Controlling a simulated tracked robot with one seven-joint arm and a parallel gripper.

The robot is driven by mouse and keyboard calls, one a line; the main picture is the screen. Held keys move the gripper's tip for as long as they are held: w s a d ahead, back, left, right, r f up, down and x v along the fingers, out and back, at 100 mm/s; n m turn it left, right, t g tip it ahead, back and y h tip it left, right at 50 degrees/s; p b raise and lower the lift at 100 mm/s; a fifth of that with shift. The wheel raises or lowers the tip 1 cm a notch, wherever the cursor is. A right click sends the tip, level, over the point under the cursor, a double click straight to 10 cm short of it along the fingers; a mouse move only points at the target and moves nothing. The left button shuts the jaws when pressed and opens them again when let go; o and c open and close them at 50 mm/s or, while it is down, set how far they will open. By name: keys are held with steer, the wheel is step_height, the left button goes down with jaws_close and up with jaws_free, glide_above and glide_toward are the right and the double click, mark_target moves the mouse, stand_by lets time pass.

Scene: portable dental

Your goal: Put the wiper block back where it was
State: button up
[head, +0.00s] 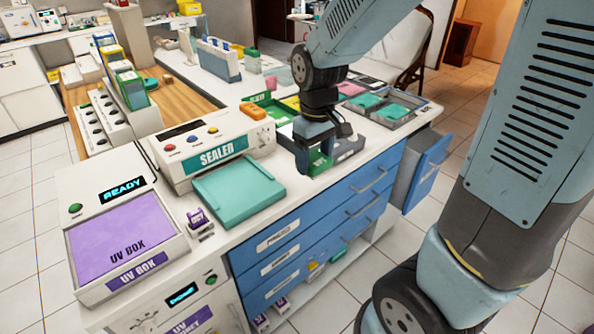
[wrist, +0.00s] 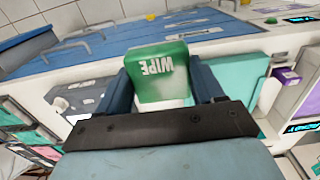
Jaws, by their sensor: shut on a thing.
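The wiper block is a green block with a white lower part and "WIPE" lettering; it fills the middle of the wrist view (wrist: 160,75). My gripper (wrist: 165,92) is shut on it, with a blue finger on each side. In the head view my gripper (head: 316,160) is over the counter near its front edge, right of the teal pad, and the green wiper block (head: 319,163) shows between the fingers. Whether its bottom touches the counter cannot be told.
The purple-topped UV box (head: 125,240) is at left. A grey tray with teal pieces (head: 385,108) is at right. An orange block (head: 254,111) sits on the machine. A blue drawer (head: 425,165) sticks out at right.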

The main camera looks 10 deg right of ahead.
steer(key=w+a+f, duration=0.1)
steer(key=w+f, duration=0.1)
steer(key=w, duration=0.3)
glide_above(297, 178)
steer(key=s, duration=0.2)
steer(key=f, duration=0.5)
steer(key=shift+w+d, duration=0.15)
steer(key=shift+w, duration=0.1)
steer(key=shift+w+f, duration=0.55)
steer(key=shift+f, duration=0.2)
steer(key=shift+w+f, duration=0.1)
steer(key=shift+f, duration=1.45)
steer(key=o, duration=1.3)
steer(key=shift+f, duration=0.1)
